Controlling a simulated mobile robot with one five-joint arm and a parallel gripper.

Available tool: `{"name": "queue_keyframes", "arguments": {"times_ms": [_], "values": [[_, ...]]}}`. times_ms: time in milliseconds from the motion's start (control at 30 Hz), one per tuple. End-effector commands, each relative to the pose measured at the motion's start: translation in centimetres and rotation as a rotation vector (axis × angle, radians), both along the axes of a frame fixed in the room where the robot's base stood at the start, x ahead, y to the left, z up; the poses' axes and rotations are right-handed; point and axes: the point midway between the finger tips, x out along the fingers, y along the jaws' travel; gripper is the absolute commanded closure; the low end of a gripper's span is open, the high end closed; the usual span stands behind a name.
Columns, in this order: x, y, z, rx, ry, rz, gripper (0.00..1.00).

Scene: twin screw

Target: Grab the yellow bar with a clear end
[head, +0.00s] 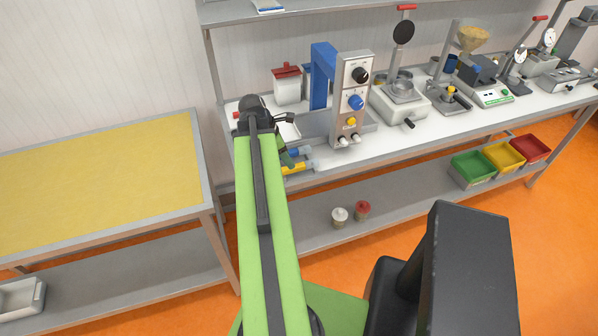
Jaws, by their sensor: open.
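A small yellow bar (294,169) with a pale, clear-looking end lies near the front edge of the white bench, just right of my green arm. A similar blue bar (303,152) lies just behind it. My gripper (287,158) is open and hangs down from the arm's dark wrist, close to the left part of the yellow bar. My arm and gripper hide the left side of this spot. I cannot tell whether the fingers touch the yellow bar or are around it.
A grey control panel (350,97) with knobs stands right behind the bars, beside a blue upright frame (322,75). A white canister (287,85) stands further back. Bench instruments fill the right. A yellow-topped table (100,180) at left is clear.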

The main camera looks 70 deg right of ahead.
Motion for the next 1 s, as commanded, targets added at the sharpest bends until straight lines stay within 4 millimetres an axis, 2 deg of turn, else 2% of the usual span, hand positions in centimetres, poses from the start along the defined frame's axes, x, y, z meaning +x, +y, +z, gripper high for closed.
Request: {"name": "queue_keyframes", "arguments": {"times_ms": [67, 333, 600, 900, 1000], "values": [[-0.1, -0.1, -0.5, 0.000, 0.000, 0.000, 0.53], [-0.9, -1.0, -4.8, 0.000, 0.000, -0.001, 0.53], [-1.1, -1.1, -4.8, 0.000, 0.000, 0.000, 0.53], [-1.1, -1.1, -4.8, 0.000, 0.000, 0.001, 0.91], [-1.1, -1.1, -4.8, 0.000, 0.000, 0.001, 1.00]]}}
